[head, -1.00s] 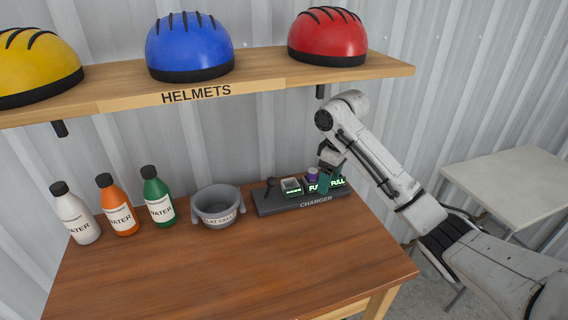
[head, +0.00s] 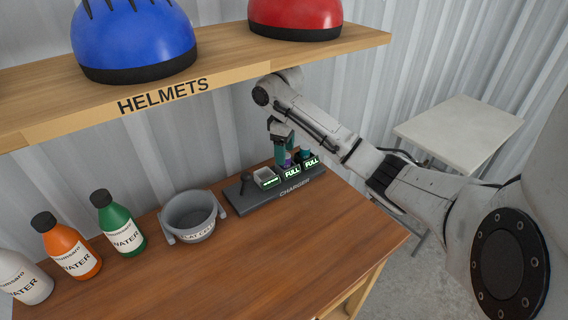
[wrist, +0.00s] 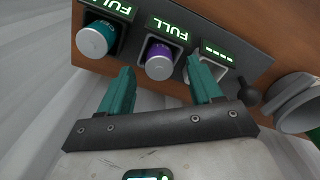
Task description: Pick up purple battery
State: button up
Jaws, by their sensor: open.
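The purple battery (wrist: 159,62) stands in a slot of the dark charger (head: 262,199), beside a lit FULL label. In the head view its purple side (head: 287,159) shows partly behind my gripper (head: 281,146). In the wrist view my gripper (wrist: 160,85) is open, with one teal finger on each side of the purple battery and the battery's end between and just beyond the fingertips. I cannot tell whether the fingers touch it. A teal battery (wrist: 97,39) sits in the neighbouring FULL slot, left of the purple one in the wrist view.
A third slot (head: 266,177) looks empty. A grey cell bin (head: 190,216) stands left of the charger, with orange (head: 70,246), green (head: 118,225) and white (head: 22,280) water bottles beyond. The helmet shelf (head: 220,79) hangs above. The table front (head: 270,265) is clear.

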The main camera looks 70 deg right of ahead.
jog(key=shift+f, duration=0.95)
grip_shut()
